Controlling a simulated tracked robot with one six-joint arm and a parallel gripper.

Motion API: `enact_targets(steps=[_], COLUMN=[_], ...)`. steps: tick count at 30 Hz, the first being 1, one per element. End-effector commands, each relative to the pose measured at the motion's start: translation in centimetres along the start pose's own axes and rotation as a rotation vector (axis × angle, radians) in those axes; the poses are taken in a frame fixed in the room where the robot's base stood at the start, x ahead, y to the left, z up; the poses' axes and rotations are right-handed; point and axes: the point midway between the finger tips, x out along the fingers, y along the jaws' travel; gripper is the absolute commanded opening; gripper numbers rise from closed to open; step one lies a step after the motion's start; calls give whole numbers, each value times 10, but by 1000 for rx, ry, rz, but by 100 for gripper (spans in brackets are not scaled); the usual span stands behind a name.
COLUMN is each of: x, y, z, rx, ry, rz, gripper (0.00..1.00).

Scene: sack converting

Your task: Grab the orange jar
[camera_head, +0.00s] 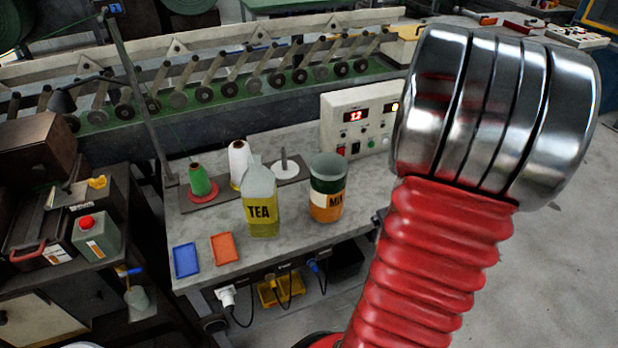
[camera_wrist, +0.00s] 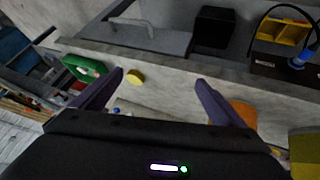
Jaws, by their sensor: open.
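The orange jar (camera_head: 325,210) stands upright on the grey workbench in the head view. It has an orange lower half, a pale band with dark letters and a dark green upper band. A yellow jar marked TEA (camera_head: 262,208) stands close to its left. My gripper (camera_wrist: 159,77) shows in the wrist view with its two purple fingers apart and nothing between them. An orange patch (camera_wrist: 243,112) shows beside the right finger, partly hidden; I cannot tell whether it is the jar. The gripper is not visible in the head view.
A control box (camera_head: 358,118) with red displays stands behind the jar. Green (camera_head: 199,180) and white (camera_head: 240,160) spools stand at the back left. Blue (camera_head: 186,260) and orange (camera_head: 225,248) trays lie at the front left. My arm blocks the right side of the head view.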

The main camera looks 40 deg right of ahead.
Motion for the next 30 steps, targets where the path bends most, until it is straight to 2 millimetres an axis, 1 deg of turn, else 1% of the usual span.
enact_targets(steps=[1,3,6,10,14,17,20,24,27,30], x=[8,15,21,23,16,4,-12,-41,-63,-81], y=[2,2,-2,-13,-27,-40,-53,-70,-79,-84], z=[3,1,-4,-14,-28,-40,-52,-69,-79,-87], rx=[-2,-12,-22,-32,-36,-35,-32,-23,-15,-7], ry=[31,89,178,301,434,539,647,793,886,954], rz=[-16,-43,-89,-160,-241,-311,-384,-488,-554,-603], gripper=[94,94,94,94,94,94,94,94,94,94])
